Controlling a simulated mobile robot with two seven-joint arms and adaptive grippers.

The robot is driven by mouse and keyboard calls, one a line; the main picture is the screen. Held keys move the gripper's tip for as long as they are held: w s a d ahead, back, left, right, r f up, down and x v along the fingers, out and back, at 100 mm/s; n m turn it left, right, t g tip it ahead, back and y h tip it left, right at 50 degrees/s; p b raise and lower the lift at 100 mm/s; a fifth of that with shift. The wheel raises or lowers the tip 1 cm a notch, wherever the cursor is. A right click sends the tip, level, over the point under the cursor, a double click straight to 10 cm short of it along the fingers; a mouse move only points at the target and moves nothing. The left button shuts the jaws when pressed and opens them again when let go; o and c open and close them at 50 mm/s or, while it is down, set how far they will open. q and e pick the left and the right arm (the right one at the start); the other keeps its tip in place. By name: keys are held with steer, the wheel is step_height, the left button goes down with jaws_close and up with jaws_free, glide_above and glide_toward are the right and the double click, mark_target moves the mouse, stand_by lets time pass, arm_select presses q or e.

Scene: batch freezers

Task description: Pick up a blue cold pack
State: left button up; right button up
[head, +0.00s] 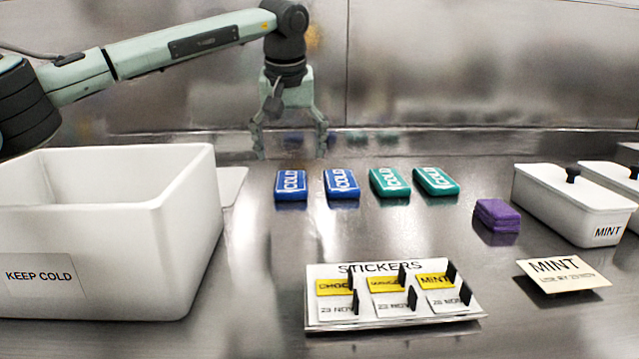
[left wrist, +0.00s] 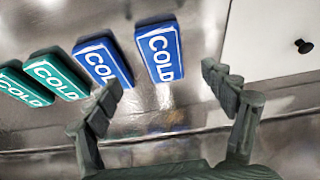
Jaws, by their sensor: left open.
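Two blue cold packs lie flat on the steel counter in the head view, a left one (head: 291,185) and a right one (head: 341,184). In the left wrist view one blue pack (left wrist: 160,50) lies ahead of the gap between the fingers, and the other (left wrist: 103,62) is beside it, partly behind a fingertip. My left gripper (head: 288,150) is open and empty, pointing down behind the left blue pack and apart from it. It also shows in the left wrist view (left wrist: 165,92). My right gripper is not in view.
Two teal cold packs (head: 389,182) (head: 436,181) lie right of the blue ones. A white KEEP COLD box (head: 180,235) stands at left. A sticker board (head: 318,315), purple block (head: 496,216), MINT card (head: 562,275) and lidded white tub (head: 565,212) stand at front and right.

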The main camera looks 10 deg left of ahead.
mark_target(291, 181)
arm_select(q)
steer(key=x, duration=0.2)
steer(key=shift+w+a+f, duration=0.15)
steer(key=shift+a+f, duration=0.1)
steer(key=shift+f, duration=0.15)
steer(key=x, duration=0.4)
steer(key=shift+w+f, duration=0.15)
steer(key=shift+f, duration=0.25)
steer(key=c, duration=1.4)
